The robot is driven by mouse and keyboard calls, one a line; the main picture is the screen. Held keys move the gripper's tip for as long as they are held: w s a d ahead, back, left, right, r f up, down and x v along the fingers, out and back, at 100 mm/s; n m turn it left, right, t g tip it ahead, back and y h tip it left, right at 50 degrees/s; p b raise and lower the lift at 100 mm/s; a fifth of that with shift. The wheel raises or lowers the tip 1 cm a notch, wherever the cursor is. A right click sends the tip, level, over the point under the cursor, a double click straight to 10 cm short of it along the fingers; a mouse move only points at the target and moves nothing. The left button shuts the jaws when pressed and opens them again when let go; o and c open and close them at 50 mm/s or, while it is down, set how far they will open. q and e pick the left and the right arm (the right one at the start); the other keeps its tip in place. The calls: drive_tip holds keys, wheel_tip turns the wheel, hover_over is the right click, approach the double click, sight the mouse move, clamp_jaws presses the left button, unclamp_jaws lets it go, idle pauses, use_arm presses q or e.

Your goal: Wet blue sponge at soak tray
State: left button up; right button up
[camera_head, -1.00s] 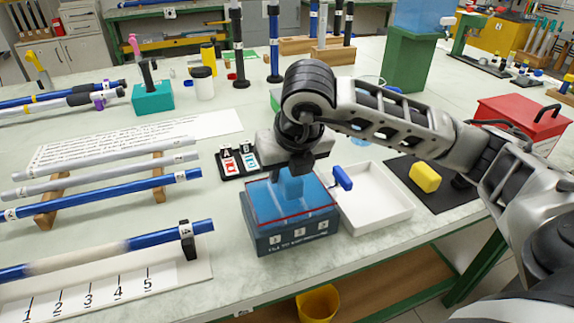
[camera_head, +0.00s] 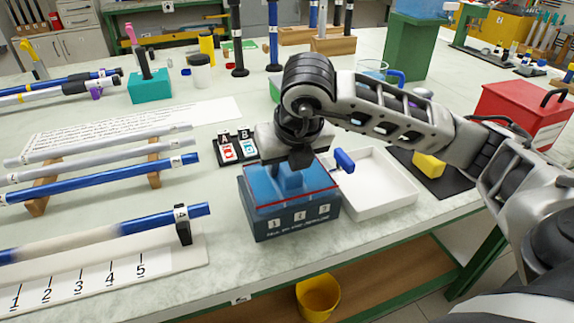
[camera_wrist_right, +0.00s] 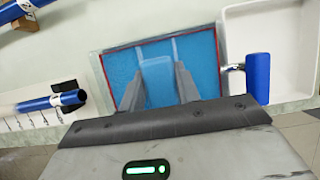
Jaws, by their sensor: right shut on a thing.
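My right gripper (camera_head: 292,167) is over the soak tray (camera_head: 290,224), a dark box with blue liquid and a red line round its top. It is shut on the blue sponge (camera_head: 289,182), a light blue block. In the right wrist view the sponge (camera_wrist_right: 157,80) sits between the two fingers, against the blue of the tray (camera_wrist_right: 110,62). The sponge appears at or in the liquid; how deep I cannot tell. My left gripper is not in view.
A shallow white tray (camera_head: 385,201) with a blue-handled tool (camera_head: 344,160) at its edge stands right of the soak tray. A yellow block (camera_head: 429,166) lies on a black mat. Rods on a rack (camera_head: 38,205) are at the left. A yellow bucket (camera_head: 318,297) is below the table edge.

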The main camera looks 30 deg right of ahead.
drive_tip(key=shift+s+f, duration=0.1)
drive_tip(key=shift+f, duration=0.05)
drive_tip(key=shift+r+p, duration=0.35)
drive_tip(key=shift+r, duration=0.15)
drive_tip(key=shift+r+p, duration=1.6)
drive_tip(key=shift+r, duration=1.25)
wheel_tip(320, 180, up, 4)
drive_tip(key=shift+p, duration=1.2)
